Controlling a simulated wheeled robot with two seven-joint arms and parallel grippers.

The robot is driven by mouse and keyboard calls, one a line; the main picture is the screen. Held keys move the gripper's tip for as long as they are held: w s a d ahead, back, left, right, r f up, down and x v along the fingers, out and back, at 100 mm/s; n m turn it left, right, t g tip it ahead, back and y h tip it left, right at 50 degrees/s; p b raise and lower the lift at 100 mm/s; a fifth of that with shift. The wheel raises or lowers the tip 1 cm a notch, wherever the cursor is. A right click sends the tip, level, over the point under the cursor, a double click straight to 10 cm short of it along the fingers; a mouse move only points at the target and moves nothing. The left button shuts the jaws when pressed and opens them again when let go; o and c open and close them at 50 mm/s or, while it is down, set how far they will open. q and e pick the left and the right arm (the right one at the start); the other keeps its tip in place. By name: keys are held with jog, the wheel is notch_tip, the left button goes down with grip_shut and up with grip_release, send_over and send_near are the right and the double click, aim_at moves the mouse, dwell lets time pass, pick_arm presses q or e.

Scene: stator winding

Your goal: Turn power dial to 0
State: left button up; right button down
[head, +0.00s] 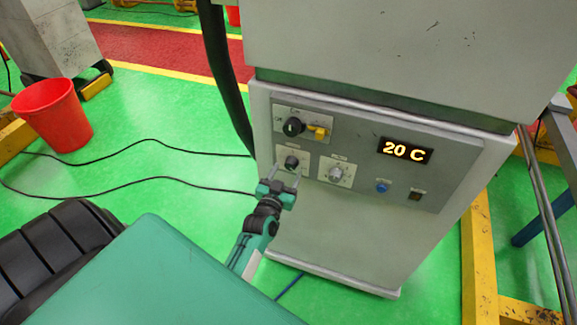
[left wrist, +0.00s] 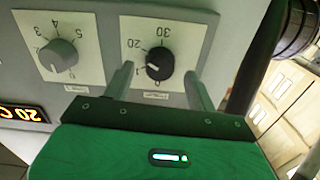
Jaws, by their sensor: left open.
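The control panel (head: 440,185) is on the front of a grey machine. A small black dial (head: 291,162) sits on a white plate at its lower left. In the left wrist view this black dial (left wrist: 160,64) has marks such as 20 and 30, upside down. To its right in the head view is a grey numbered dial (head: 336,173), also in the left wrist view (left wrist: 58,56). The small labels are too small to read. My left gripper (head: 285,176) is open, its fingers on either side of the black dial, with no clear contact. My right gripper is out of view.
Above the black dial are a larger black rotary switch (head: 293,127) and a yellow part (head: 318,132). A display (head: 405,151) reads 20 C. A blue button (head: 382,186) sits below it. A thick black hose (head: 225,80) hangs left of the machine.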

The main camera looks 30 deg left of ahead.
pick_arm(q)
jog(key=shift+x, duration=0.95)
jog(key=shift+w, duration=0.25)
jog(key=c, duration=1)
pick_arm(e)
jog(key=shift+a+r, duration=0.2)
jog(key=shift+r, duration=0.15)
